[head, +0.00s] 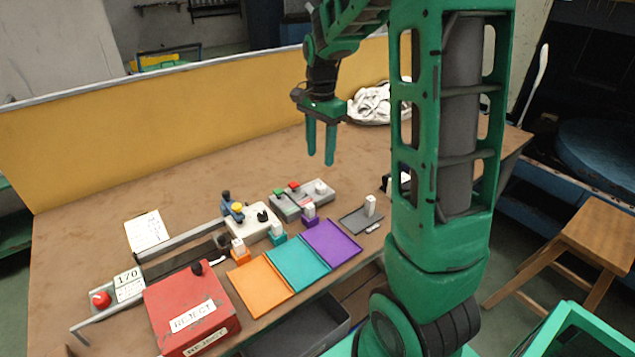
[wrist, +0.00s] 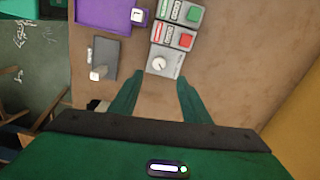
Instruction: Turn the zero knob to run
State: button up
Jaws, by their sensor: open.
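A grey control box (head: 290,208) stands on the bench with a green button, a red button and a white round knob (head: 320,187) at its right end. In the wrist view the knob (wrist: 159,63) sits on a pale plate just beyond my fingertips, near the gap between them; its lettering is too small to read. My gripper (head: 320,158) points down, open and empty, above the bench behind the box. It also shows in the wrist view (wrist: 160,75). A white device (head: 250,222) left of the box carries a yellow button and a black knob (head: 262,216).
Orange, teal and purple mats (head: 331,243) lie in front, with small labelled blocks behind them. A dark tray (head: 360,219) with a white upright piece is at right. A red reject box (head: 192,307) stands at left.

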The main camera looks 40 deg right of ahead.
aim_at(320, 186)
notch_tip(320, 186, down, 10)
jog(key=shift+f, duration=0.15)
dwell(0.3)
jog(key=shift+c, duration=0.6)
jog(key=c, duration=0.9)
jog(key=shift+a, duration=0.15)
